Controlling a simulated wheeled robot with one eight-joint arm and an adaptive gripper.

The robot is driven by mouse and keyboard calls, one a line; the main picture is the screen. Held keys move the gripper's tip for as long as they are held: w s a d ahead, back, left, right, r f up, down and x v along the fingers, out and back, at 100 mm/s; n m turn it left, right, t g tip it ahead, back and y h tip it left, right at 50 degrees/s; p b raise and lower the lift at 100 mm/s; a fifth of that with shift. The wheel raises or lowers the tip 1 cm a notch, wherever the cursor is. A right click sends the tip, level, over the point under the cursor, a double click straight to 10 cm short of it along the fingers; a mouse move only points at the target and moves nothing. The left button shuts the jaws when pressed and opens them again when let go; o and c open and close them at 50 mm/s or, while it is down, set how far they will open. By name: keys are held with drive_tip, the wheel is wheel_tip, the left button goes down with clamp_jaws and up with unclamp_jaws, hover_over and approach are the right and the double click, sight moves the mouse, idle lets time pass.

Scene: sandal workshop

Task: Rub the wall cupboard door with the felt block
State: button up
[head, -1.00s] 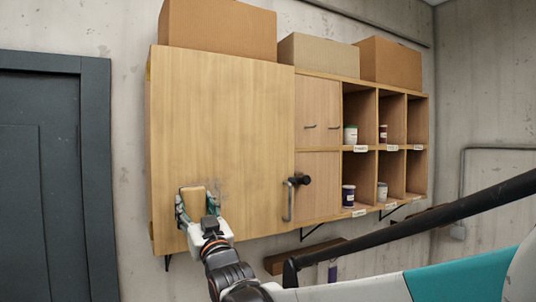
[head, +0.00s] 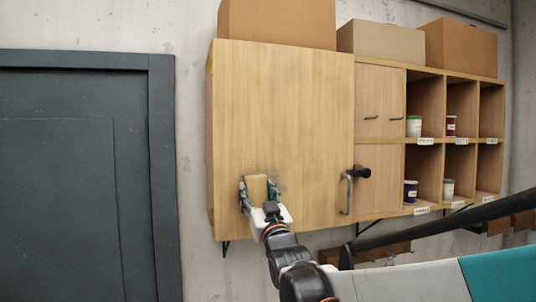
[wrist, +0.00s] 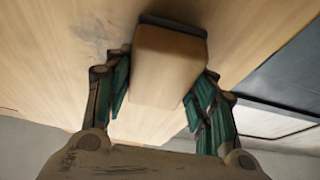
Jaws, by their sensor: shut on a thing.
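The wall cupboard door (head: 285,110) is a large pale wooden panel, shut, with a dark handle at its lower right. My gripper (head: 259,190) is at the door's lower left, shut on the felt block (head: 256,187). In the wrist view the block (wrist: 166,65) is a tan wooden body between my green-lined fingers (wrist: 158,95). Its dark felt edge (wrist: 172,23) faces the door and seems to touch it; the contact face is hidden.
A bar handle (head: 349,195) and a dark knob (head: 362,171) stick out right of the block. Open shelves (head: 462,105) with small jars are farther right. Cardboard boxes (head: 277,22) stand on top. A dark grey door (head: 80,190) is on the left.

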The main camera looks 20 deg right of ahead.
sight(257, 182)
drive_tip(key=shift+s+a+r, duration=0.1)
drive_tip(key=shift+s+a, duration=0.05)
idle(0.6)
drive_tip(key=shift+s+d, duration=0.1)
drive_tip(key=shift+d, duration=1.7)
drive_tip(key=shift+w+d+b, duration=0.25)
drive_tip(key=shift+d, duration=1.55)
drive_tip(key=shift+w+d+b, duration=0.2)
drive_tip(key=shift+d+b, duration=0.05)
drive_tip(key=shift+d, duration=1.55)
drive_tip(key=shift+w+a, duration=0.1)
drive_tip(key=shift+a, duration=0.05)
drive_tip(key=shift+a, duration=1.7)
drive_tip(key=shift+a, duration=3.5)
drive_tip(key=shift+r+p, duration=0.95)
drive_tip(key=shift+r, duration=0.65)
drive_tip(key=shift+d+f+b, duration=0.1)
drive_tip(key=shift+d+b, duration=0.25)
drive_tip(key=shift+d, duration=4.95)
